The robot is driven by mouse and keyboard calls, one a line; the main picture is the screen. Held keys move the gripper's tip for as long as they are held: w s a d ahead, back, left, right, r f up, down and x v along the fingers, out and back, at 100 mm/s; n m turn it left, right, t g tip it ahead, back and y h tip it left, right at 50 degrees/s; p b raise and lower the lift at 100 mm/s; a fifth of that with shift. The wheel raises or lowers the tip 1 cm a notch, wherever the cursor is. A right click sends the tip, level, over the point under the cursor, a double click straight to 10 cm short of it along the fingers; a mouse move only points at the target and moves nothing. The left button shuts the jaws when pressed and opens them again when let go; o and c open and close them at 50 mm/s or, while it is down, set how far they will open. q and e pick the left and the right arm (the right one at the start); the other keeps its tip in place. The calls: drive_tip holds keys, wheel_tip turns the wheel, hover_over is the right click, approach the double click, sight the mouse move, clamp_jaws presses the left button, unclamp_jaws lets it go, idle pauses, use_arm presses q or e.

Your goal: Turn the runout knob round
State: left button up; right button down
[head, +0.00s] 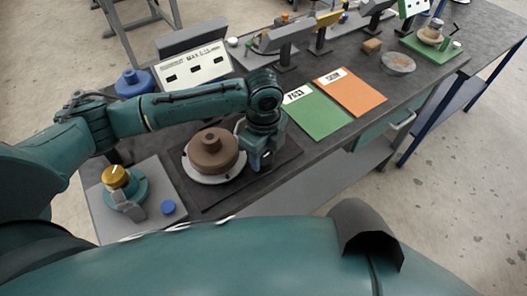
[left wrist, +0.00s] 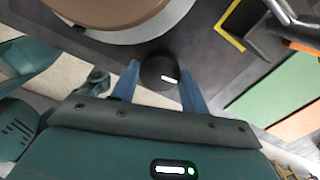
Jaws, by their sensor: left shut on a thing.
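The runout knob (left wrist: 157,68) is a small black round knob with a white mark on its top, in the left wrist view. It is beside the pale round plate under a brown disc. My left gripper (left wrist: 160,84) has its two blue fingers on either side of the knob and is shut on it. In the head view my left gripper (head: 257,164) points down just right of the brown disc (head: 212,148), and its body hides the knob. My right gripper is not in view.
The brown disc's pale plate (head: 196,168) sits on a dark mat (head: 280,160). Left of it, a grey board (head: 160,216) bears a gold-topped fixture (head: 117,178) and a blue knob (head: 168,207). Green (head: 313,120) and orange (head: 355,97) sheets lie to the right.

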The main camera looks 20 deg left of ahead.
sight(265, 158)
use_arm(q)
drive_tip(key=m, duration=0.6)
idle(0.6)
drive_tip(key=o, duration=1)
drive_tip(key=shift+m, duration=0.3)
wheel_tip(265, 158, up, 8)
drive_tip(key=shift+d+r, duration=0.1)
